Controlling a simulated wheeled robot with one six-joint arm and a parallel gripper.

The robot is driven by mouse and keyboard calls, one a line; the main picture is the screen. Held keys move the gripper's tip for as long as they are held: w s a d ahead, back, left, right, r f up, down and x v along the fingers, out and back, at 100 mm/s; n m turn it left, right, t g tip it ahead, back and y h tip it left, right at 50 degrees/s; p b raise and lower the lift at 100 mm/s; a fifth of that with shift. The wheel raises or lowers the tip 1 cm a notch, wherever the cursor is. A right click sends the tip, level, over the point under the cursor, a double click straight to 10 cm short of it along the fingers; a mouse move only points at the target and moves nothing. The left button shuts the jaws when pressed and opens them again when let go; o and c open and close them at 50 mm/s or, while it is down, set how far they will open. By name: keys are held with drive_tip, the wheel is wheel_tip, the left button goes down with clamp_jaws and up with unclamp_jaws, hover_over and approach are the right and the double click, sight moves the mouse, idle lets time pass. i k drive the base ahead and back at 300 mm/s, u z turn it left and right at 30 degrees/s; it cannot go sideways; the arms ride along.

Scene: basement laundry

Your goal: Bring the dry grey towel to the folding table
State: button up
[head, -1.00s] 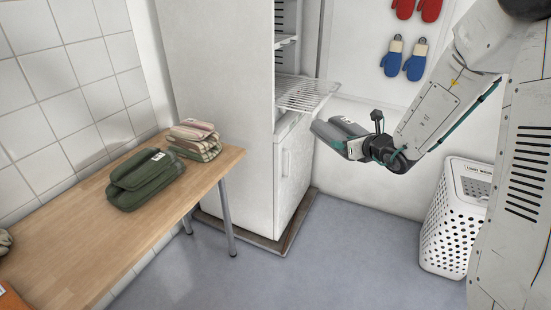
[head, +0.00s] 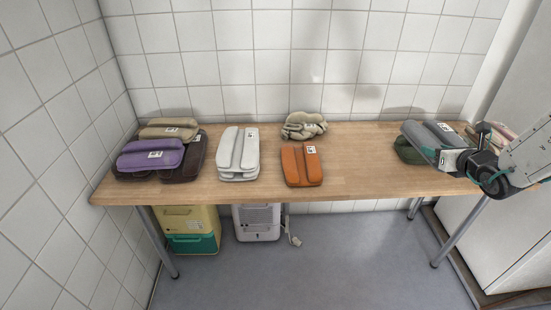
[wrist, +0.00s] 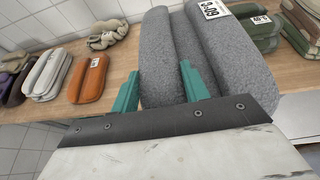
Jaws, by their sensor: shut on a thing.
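The grey towel (head: 420,137), folded into thick rolls with a white label, is in my gripper (head: 452,158) at the right of the head view. In the wrist view the grey towel (wrist: 165,60) fills the middle, between the two teal fingers of my gripper (wrist: 160,88). The wooden folding table (head: 365,160) runs along the tiled wall. The towel appears over the table's right part, in front of a dark green towel (head: 405,152), which it partly hides. I cannot tell whether the grey towel touches the table or the green towel.
An orange towel (head: 301,165), crumpled beige towel (head: 304,126), white towel (head: 238,155) and purple towel (head: 150,157) occupy the table's middle and left. Bare tabletop lies between the orange and green towels.

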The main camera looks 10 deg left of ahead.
sight(360, 164)
drive_tip(key=u, duration=1.1)
drive_tip(key=i, duration=0.9)
drive_tip(key=z, duration=0.15)
